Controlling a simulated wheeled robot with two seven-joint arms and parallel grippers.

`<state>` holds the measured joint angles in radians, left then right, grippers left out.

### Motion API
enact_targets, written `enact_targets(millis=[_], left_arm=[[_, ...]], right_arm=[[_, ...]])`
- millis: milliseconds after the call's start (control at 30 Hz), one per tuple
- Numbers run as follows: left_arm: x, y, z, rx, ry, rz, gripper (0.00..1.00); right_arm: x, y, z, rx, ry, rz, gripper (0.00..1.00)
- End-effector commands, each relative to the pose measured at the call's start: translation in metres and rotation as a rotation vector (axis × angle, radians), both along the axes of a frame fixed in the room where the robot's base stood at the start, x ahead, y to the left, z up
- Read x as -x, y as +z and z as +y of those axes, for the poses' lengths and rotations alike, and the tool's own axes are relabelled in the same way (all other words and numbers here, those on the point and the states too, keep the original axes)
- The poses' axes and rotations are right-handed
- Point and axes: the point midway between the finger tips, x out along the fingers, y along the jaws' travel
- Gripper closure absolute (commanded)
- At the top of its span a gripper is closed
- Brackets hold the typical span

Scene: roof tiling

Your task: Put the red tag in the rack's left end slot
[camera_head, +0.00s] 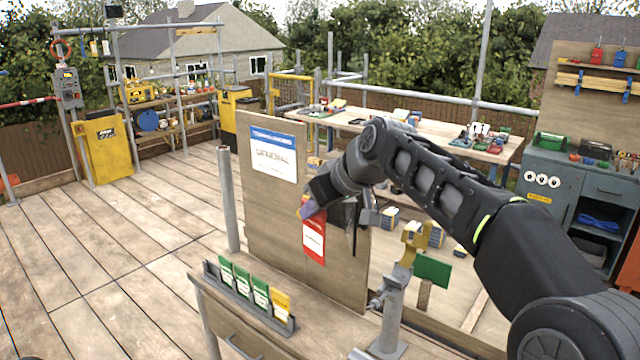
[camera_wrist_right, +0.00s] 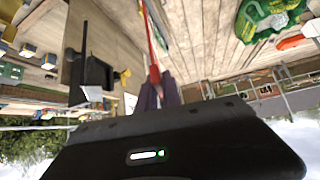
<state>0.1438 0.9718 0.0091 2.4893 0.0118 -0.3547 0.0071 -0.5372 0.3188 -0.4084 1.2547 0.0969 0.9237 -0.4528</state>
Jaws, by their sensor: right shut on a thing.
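The red tag (camera_head: 314,241) has a white label and hangs upright from my right gripper (camera_head: 307,208), which is shut on its top. In the right wrist view the tag shows edge-on as a thin red strip (camera_wrist_right: 152,45), between purple fingertips (camera_wrist_right: 158,94). The dark grey rack (camera_head: 243,294) stands on the wooden bench, below and to the left of the tag, apart from it. Several green tags (camera_head: 243,281) and a yellow tag (camera_head: 280,302) stand in the rack. Its left end (camera_head: 210,269) shows no tag. My left gripper is not in view.
An upright plywood board (camera_head: 265,215) with a General sign (camera_head: 274,153) stands behind the rack and tag. A grey metal post with a clamp (camera_head: 394,305) and a green plate (camera_head: 432,270) stands right of the rack. The bench top (camera_head: 330,325) between rack and post is clear.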

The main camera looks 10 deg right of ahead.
Motion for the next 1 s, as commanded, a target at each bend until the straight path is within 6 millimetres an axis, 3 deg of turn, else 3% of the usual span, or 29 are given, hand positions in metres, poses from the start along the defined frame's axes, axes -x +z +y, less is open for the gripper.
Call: enact_targets(millis=[167, 333, 500, 600, 733, 1000], left_arm=[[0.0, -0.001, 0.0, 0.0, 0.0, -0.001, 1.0], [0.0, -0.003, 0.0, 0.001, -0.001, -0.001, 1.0], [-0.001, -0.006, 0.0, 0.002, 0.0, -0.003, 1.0], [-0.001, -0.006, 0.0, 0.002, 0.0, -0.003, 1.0], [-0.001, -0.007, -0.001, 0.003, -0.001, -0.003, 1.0], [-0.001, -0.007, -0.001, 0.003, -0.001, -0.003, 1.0]], right_arm=[[-0.008, -0.053, 0.002, 0.002, -0.072, 0.005, 1.0], [-0.008, -0.125, -0.005, 0.004, -0.181, 0.011, 1.0], [0.013, -0.21, -0.032, 0.006, -0.337, 0.009, 1.0], [0.03, -0.242, -0.05, 0.006, -0.412, 0.003, 1.0], [0.045, -0.264, -0.065, 0.004, -0.472, -0.004, 1.0], [0.05, -0.27, -0.071, 0.004, -0.494, -0.01, 1.0]])
